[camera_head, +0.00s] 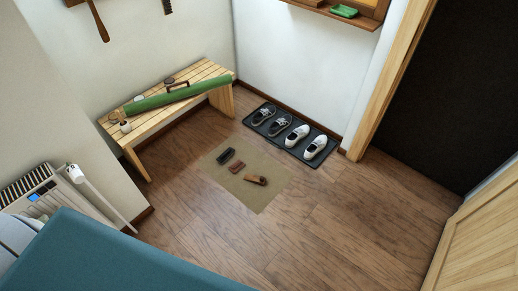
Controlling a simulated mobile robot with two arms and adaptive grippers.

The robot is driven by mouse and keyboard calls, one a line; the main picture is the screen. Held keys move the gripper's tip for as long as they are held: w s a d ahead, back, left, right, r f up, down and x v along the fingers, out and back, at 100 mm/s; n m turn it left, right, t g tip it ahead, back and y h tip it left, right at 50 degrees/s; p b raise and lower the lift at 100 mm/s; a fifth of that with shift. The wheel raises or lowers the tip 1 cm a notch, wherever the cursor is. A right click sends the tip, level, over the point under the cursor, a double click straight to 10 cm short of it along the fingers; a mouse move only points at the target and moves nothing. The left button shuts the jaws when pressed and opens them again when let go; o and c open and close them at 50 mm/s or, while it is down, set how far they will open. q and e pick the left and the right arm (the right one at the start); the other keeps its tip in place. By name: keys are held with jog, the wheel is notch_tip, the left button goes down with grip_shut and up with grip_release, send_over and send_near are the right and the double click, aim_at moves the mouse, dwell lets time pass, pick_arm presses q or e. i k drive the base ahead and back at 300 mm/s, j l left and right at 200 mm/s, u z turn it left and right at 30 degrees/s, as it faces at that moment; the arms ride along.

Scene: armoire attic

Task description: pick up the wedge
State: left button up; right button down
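Three small things lie on a tan mat (253,197) on the wood floor. The right one is a light-brown wooden piece (257,180) with a dark spot or gap; its shape could be the wedge, but it is too small to be sure. To its left lie a reddish-brown piece (236,167) and a dark, brush-like piece (226,156). They lie apart from one another. Neither of my grippers is in view.
A slatted bench (205,72) with a long green roll (165,98) stands behind left. A black tray (305,153) of shoes stands by the back wall. A radiator (35,190) and large teal surface (100,255) fill the lower left. Floor right of the mat is clear.

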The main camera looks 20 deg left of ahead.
aim_at(259, 180)
jog(key=u, duration=0.65)
jog(key=z, duration=1.6)
jog(key=u, duration=1.6)
jog(key=z, duration=0.2)
jog(key=i+j+z, duration=0.25)
jog(key=z, duration=0.2)
jog(key=i+j+z, duration=0.2)
jog(key=j+z, duration=0.2)
